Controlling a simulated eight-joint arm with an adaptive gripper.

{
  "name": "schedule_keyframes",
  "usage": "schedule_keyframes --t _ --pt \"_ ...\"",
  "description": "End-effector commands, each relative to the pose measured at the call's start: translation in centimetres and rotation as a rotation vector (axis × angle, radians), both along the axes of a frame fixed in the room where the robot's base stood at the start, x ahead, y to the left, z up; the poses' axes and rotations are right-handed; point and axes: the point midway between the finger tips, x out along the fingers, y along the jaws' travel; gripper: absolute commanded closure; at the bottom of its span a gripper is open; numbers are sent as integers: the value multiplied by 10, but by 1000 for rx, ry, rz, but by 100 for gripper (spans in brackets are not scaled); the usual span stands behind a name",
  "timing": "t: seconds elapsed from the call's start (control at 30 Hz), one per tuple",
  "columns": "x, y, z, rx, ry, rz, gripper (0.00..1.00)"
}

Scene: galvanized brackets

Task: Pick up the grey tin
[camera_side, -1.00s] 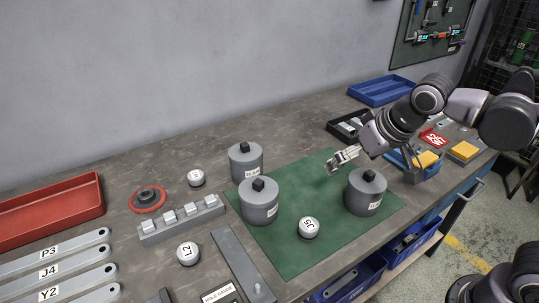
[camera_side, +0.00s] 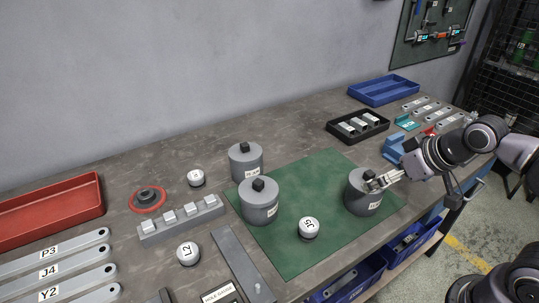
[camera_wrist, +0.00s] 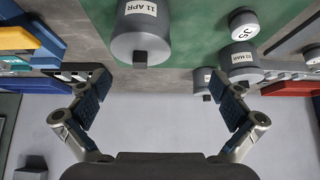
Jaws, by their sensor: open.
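Three grey cylindrical tins with black knobs show in the side view: a right one (camera_side: 361,201) on the green mat, a middle one (camera_side: 259,203) on the mat's left part, and a back one (camera_side: 246,164) near its left corner. My gripper (camera_side: 375,182) is at the right tin's upper right, its fingertips overlapping the tin in the picture. In the wrist view, my gripper (camera_wrist: 160,82) is open with nothing between its fingers. A tin labelled 11 APR (camera_wrist: 135,27) lies ahead of them. A tin labelled 02 MAR (camera_wrist: 237,64) is partly behind the right finger. Contact cannot be told.
A white-topped round piece (camera_side: 308,229) stands on the green mat (camera_side: 300,261) between the middle and right tins. A grey stepped bar (camera_side: 180,222) lies at the left.

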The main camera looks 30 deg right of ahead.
Motion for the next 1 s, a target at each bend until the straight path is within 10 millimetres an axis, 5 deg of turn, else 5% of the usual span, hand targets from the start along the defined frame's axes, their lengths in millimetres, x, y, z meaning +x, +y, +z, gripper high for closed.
schedule_keyframes --t 0.7,1.0 --pt "1 0 1 14 10 -21 0" --pt "19 -9 4 246 192 -450 0"
